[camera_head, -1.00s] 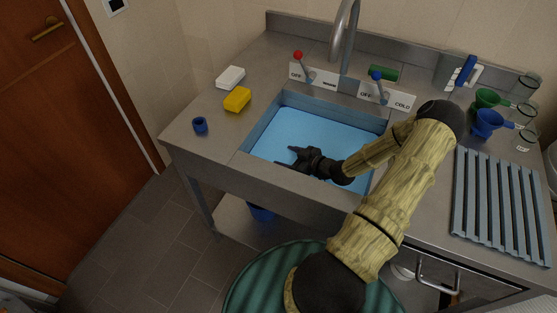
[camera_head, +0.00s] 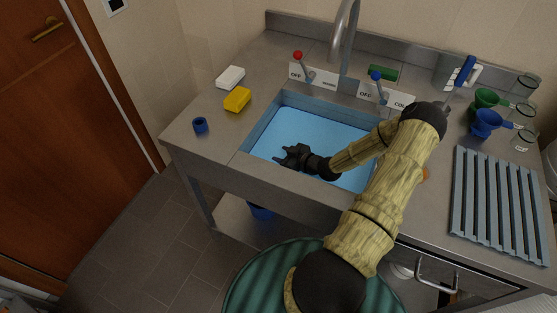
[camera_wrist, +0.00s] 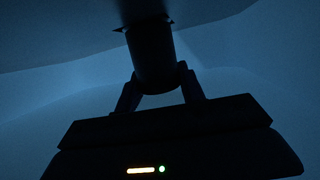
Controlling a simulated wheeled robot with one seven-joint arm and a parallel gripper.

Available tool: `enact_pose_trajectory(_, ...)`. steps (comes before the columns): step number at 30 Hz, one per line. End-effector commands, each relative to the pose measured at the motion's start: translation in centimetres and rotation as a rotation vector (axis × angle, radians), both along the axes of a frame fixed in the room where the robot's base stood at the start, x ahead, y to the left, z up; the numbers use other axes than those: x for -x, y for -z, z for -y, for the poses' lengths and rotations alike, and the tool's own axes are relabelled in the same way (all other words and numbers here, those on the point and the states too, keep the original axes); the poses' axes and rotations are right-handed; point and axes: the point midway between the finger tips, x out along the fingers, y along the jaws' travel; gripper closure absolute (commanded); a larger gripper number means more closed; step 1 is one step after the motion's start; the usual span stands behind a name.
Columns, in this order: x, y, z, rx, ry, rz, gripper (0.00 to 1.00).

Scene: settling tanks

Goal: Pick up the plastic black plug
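The plastic black plug (camera_wrist: 152,52) shows in the wrist view as a dark upright cylinder against the dim blue sink interior. My gripper (camera_wrist: 158,78) has a finger on each side of its near end, and both fingertips appear to touch it, so the gripper looks shut on the plug. In the head view my gripper (camera_head: 284,157) is down in the blue water of the sink basin (camera_head: 252,136), near its left front. The plug cannot be told apart from the black gripper there. The wrist view is very dark.
A yellow sponge (camera_head: 237,99), white block (camera_head: 230,77) and blue ring (camera_head: 200,125) lie left of the basin. Taps with a red lever (camera_head: 298,56) and blue lever (camera_head: 376,76) stand behind it. Funnels (camera_head: 487,122) and a ridged drainer (camera_head: 500,205) are right.

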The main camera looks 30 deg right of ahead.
Motion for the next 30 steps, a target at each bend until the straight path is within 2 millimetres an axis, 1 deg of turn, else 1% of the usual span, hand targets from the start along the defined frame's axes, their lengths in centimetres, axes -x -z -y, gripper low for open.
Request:
enact_pose_trajectory(1,0.0,0.0,0.0,0.000,0.000,0.000,0.75)
enact_pose_trajectory(2,0.0,0.0,0.0,0.000,0.000,0.000,0.81)
enact_pose_trajectory(3,0.0,0.0,0.0,0.000,0.000,0.000,0.84)
enact_pose_trajectory(11,0.0,-0.1,0.0,0.001,0.000,0.000,0.84)
enact_pose_trajectory(16,0.0,-1.1,0.1,0.003,0.000,0.001,0.84)
enact_pose_trajectory(20,0.0,-2.7,0.0,0.004,-0.002,0.002,0.84)
enact_pose_trajectory(30,0.0,-8.3,0.0,0.004,0.000,0.001,0.84)
